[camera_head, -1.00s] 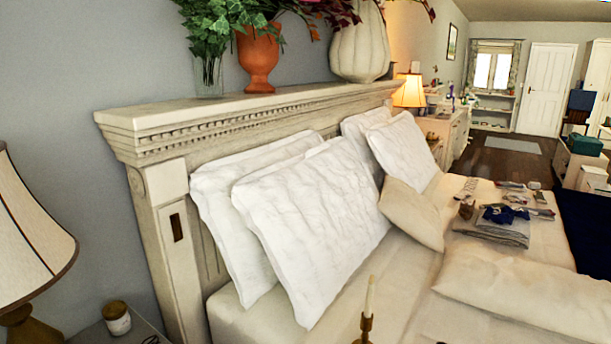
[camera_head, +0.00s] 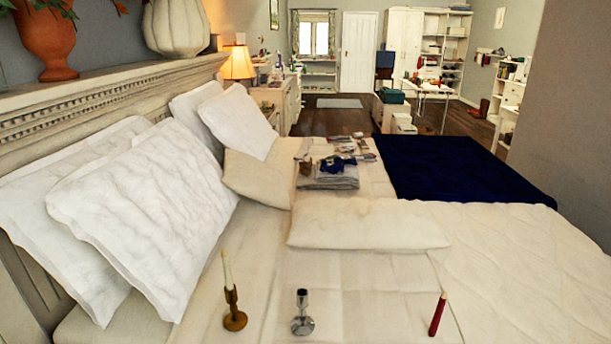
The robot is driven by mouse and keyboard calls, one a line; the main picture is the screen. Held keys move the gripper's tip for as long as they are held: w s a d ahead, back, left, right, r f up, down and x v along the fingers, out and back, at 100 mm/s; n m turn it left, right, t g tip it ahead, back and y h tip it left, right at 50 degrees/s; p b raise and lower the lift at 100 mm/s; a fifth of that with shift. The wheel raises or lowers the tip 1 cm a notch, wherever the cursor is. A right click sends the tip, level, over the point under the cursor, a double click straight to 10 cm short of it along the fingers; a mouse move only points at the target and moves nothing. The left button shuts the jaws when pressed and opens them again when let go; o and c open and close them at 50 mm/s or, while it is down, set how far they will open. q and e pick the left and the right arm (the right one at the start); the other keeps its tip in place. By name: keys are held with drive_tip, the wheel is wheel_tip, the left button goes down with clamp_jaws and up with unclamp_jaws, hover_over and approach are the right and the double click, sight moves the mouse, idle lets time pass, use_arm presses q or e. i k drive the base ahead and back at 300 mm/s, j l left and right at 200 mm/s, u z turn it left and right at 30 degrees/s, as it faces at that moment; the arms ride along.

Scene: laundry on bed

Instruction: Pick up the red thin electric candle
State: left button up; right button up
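The red thin electric candle (camera_head: 437,314) stands on the bed near the bottom of the head view, right of centre. It is slim and dark red with a pale tip, and it leans slightly to the right. Its lower end is near the picture's bottom edge. Neither of my grippers is in view.
Left of the red candle, a silver candle holder (camera_head: 302,314) and a brass holder (camera_head: 234,309) with a white candle stand on the bed. A cream pillow (camera_head: 366,224) lies behind them. Folded laundry (camera_head: 332,178) and a dark blue blanket (camera_head: 455,170) lie farther back.

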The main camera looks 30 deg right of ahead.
sight(437, 318)
drive_tip(key=z, duration=1.9)
